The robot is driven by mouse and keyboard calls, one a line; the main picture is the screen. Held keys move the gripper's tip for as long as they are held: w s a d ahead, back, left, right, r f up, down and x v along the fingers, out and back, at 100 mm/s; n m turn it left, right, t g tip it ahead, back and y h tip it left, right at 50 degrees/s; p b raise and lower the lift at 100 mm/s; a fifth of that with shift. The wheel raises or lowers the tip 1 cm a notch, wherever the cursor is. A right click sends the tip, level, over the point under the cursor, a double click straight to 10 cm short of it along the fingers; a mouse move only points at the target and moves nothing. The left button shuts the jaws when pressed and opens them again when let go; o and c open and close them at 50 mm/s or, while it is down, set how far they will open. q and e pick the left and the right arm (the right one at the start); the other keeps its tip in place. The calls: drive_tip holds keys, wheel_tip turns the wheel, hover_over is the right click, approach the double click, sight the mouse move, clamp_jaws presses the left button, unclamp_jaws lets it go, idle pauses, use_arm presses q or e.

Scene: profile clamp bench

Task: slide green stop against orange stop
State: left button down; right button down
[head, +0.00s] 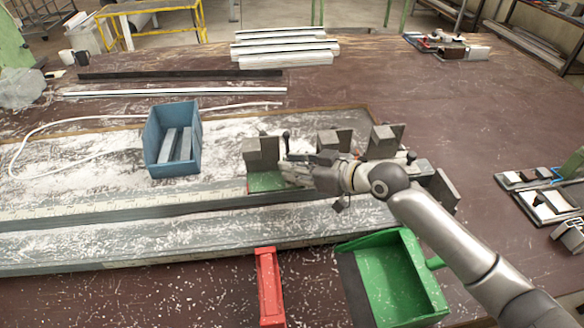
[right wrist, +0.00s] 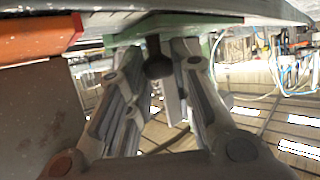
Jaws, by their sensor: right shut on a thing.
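The green stop (head: 266,181) is a grey block on a green base, sitting on the rail bench at the centre of the head view. Its green base (right wrist: 190,22) also shows at the top of the right wrist view. My right gripper (head: 290,172) reaches in from the right, its fingers shut on the green stop, with a dark knob (right wrist: 158,66) between them. The orange stop (right wrist: 40,40) shows at the upper left of the right wrist view; in the head view I cannot make out its orange base. My left gripper is not in view.
More grey blocks (head: 335,140) stand right of the green stop, partly behind my right gripper. A blue bin (head: 152,140) with grey bars stands to the left. A red bar-shaped thing (head: 268,285) and a green dustpan (head: 430,305) lie in front.

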drive_tip(key=shift+s+f, duration=0.2)
drive_tip(key=shift+f, duration=0.1)
drive_tip(key=c, duration=1.5)
unclamp_jaws()
drive_tip(key=shift+o, duration=1)
drive_tip(key=shift+s+r, duration=0.1)
drive_tip(key=shift+r, duration=0.1)
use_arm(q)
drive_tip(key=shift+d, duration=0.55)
use_arm(e)
drive_tip(key=s+d+r, duration=0.1)
drive_tip(key=s+d, duration=0.7)
drive_tip(key=d, duration=0.4)
drive_tip(key=shift+d, duration=0.15)
drive_tip(key=shift+r, duration=0.1)
